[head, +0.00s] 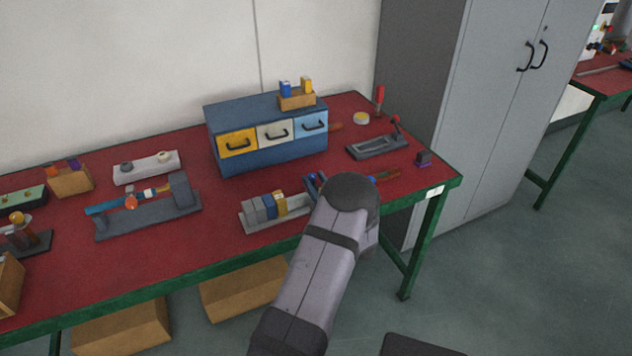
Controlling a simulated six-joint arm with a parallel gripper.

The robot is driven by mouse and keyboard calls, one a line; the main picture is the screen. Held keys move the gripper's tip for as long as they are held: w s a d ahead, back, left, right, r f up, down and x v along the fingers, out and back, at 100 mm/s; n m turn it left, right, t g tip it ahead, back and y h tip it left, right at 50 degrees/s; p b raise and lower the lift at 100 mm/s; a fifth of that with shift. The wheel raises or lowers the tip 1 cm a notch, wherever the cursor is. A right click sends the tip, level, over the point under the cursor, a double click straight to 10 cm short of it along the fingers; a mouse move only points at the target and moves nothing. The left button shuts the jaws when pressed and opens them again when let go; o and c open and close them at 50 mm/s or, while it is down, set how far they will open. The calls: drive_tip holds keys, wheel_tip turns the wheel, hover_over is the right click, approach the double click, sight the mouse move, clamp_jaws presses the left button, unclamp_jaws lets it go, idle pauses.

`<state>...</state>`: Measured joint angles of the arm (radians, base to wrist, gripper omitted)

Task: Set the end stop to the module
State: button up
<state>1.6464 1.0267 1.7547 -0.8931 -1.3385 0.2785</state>
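A light rail (249,224) lies near the front edge of the red bench, with a row of modules on it. Several modules are grey (258,209), one is yellow (280,203), and a pale one stands to its right. A small dark blue part (313,184) shows beside my arm near the right end of the row; I cannot tell if it is the end stop. My arm covers the rail's right end. My gripper's fingers are hidden behind my rounded wrist, so I cannot see what they touch or hold.
A blue drawer box (265,160) stands behind the rail, with a wooden block holder (297,101) on top. A dark fixture (148,216) is to the left. Bare red bench lies at the front left.

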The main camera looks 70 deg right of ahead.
clamp_jaws()
drive_tip(key=w+a, duration=0.3)
drive_tip(key=shift+w+a, duration=0.25)
unclamp_jaws()
